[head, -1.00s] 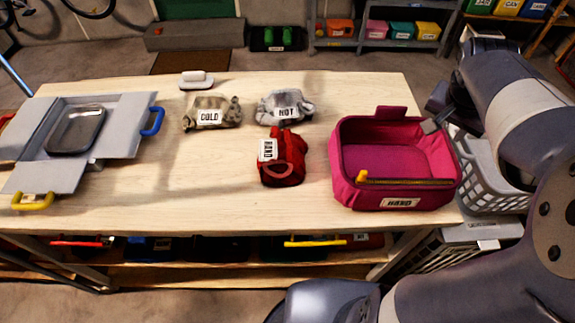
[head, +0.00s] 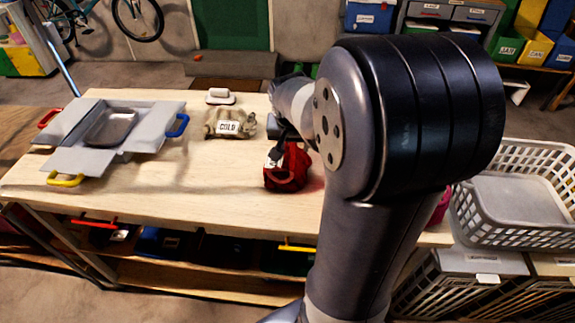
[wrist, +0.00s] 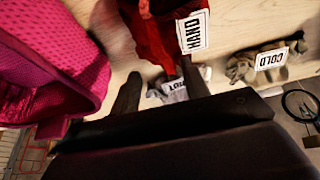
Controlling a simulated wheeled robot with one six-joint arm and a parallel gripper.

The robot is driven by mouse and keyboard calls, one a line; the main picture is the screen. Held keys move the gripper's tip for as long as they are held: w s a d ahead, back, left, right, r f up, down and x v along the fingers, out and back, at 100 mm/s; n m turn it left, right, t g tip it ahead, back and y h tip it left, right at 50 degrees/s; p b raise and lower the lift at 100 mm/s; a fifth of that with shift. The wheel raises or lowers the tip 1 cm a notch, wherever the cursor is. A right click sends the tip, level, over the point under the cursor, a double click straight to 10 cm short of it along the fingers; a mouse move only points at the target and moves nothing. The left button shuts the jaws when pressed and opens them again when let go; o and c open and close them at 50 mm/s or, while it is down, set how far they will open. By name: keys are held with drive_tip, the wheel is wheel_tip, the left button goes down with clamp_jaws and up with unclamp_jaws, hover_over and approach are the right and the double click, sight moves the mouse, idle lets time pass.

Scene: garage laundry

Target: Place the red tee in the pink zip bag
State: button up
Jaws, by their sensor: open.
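The red tee (head: 287,167) is a bundled cloth with a white tag, on the wooden table right of the "COLD" cloth. In the wrist view the red tee (wrist: 158,35) lies just beyond my fingertips, its tag reading "HAND". My gripper (wrist: 163,72) is open and empty, close to the tee; I cannot tell if it touches. The pink zip bag (wrist: 50,62) fills the left of the wrist view. In the head view only a sliver of the bag (head: 441,207) shows behind my arm.
The "COLD" cloth (head: 230,123) lies on the table. The "HOT" cloth (wrist: 170,90) shows partly beyond my fingers. A grey open box (head: 110,152) with a tray and coloured handles lies at left. A grey laundry basket (head: 515,235) stands right. The table's front left is clear.

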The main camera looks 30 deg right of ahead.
sight(292, 152)
drive_tip(key=shift+a+x, duration=0.15)
drive_tip(key=shift+x, duration=1.05)
drive_tip(key=shift+a+x, duration=0.1)
drive_tip(key=shift+x, duration=1.05)
drive_tip(key=shift+w, duration=0.1)
clamp_jaws()
